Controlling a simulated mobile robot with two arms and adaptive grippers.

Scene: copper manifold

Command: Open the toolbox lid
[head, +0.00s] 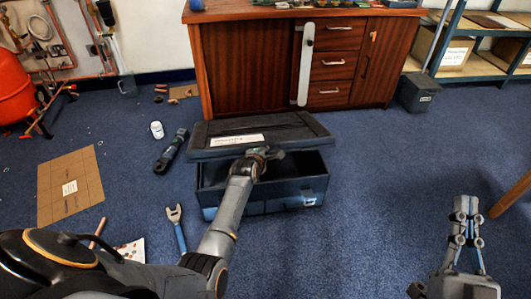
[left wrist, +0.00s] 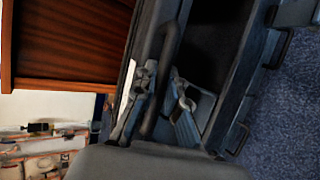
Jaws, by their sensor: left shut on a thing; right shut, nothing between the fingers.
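The dark blue-grey toolbox (head: 292,192) stands on the carpet in front of the wooden cabinet. Its lid (head: 300,135) is raised and tilted, with a dark gap between lid and box. My left gripper (head: 262,156) is shut on the lid at its front edge. In the left wrist view, the left gripper (left wrist: 165,98) is at the lid (left wrist: 146,45), and the open box (left wrist: 228,90) shows beside it. The exact contact is partly hidden by the fingers. My right gripper (head: 466,212) is shut and empty, well to the right of the toolbox.
The wooden cabinet (head: 245,65) stands close behind the toolbox. A dark tool (head: 171,151), a wrench (head: 176,228) and a cardboard sheet (head: 70,186) lie to the left. A small dark bin (head: 417,92) is at the back right. Carpet right of the toolbox is clear.

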